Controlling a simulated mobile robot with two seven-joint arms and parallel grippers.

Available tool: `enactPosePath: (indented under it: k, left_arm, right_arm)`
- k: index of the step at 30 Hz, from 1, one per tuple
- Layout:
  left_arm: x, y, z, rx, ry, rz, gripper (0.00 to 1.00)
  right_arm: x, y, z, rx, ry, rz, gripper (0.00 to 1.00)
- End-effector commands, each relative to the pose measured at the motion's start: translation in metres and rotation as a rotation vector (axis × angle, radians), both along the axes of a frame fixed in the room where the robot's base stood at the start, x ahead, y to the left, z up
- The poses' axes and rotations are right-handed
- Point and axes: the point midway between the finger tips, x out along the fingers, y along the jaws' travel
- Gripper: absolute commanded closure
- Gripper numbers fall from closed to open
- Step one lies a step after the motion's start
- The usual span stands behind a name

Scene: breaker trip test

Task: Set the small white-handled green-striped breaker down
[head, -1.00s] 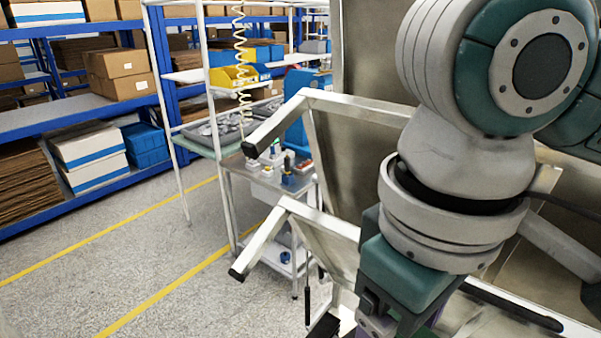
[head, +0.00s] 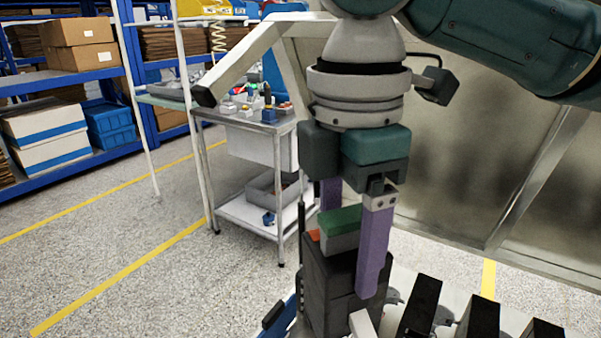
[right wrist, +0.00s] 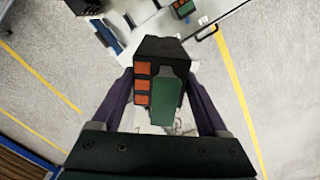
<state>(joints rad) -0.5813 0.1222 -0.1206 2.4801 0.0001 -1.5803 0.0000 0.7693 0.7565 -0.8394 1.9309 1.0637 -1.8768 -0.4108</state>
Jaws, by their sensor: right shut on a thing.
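My right gripper (head: 352,245), with purple fingers pointing down, is shut on the green-striped breaker (head: 341,218). Its green strip and grey part show between the fingers in the head view. In the right wrist view the green strip (right wrist: 167,103) lies between my right gripper's fingers (right wrist: 164,95), beside a black body with orange squares. In the head view a dark block (head: 328,285) shows right below the fingers; I cannot tell where the breaker ends or whether it touches anything beneath. Its white handle is not clear. My left gripper is out of view.
Several black blocks (head: 420,303) stand on a pale surface at the lower right, close to the gripper. A metal cart (head: 243,212) with small parts stands behind on the left. A grey sheet-metal panel (head: 450,190) is at the right. Floor is clear at left.

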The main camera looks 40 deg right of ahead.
Motion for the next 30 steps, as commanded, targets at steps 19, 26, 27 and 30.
enactPosePath:
  k: [19, 26, 27, 30]
  left_arm:
    - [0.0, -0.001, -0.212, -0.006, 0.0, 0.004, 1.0]
    - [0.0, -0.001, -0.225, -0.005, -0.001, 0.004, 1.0]
    - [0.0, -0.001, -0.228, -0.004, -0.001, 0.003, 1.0]
    - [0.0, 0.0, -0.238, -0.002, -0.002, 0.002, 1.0]
  right_arm:
    - [0.035, -0.013, -0.174, 0.028, 0.001, 0.632, 1.0]
    - [0.035, -0.013, -0.201, 0.032, 0.006, 0.667, 1.0]
    - [0.035, -0.013, -0.211, 0.032, 0.006, 0.668, 1.0]
    - [0.035, -0.014, -0.24, 0.031, 0.007, 0.666, 1.0]
